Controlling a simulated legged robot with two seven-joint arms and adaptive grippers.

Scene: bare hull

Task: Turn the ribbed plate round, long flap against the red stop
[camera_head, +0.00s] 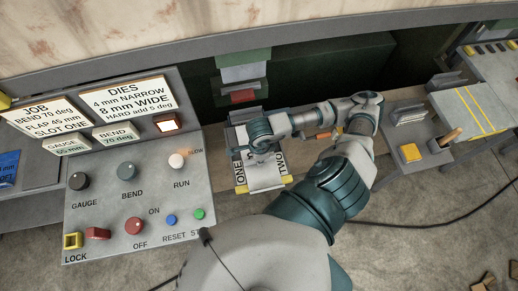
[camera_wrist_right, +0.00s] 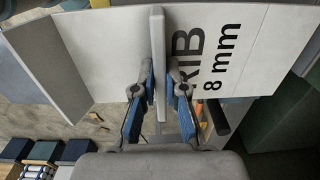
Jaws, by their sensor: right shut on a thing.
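The ribbed plate (camera_wrist_right: 110,50) fills the upper wrist view, pale grey and printed "RIB 8 mm". A raised rib (camera_wrist_right: 159,50) stands across its middle, and a flap (camera_wrist_right: 45,60) is bent along its left side. My right gripper (camera_wrist_right: 160,88) is shut on the rib, with a blue-backed finger on each side. In the head view my right gripper (camera_head: 262,143) is over a bench spot lettered "ONE" and "TWO", and hides much of what lies there. The red stop (camera_head: 243,96) shows just behind it. My left gripper is not in view.
A control panel (camera_head: 140,210) with knobs and buttons stands at the left. A dark green machine (camera_head: 310,80) runs along the back. At the right are a tray with a yellow block (camera_head: 410,153) and a yellow-lined table (camera_head: 480,105). A black cable lies on the floor.

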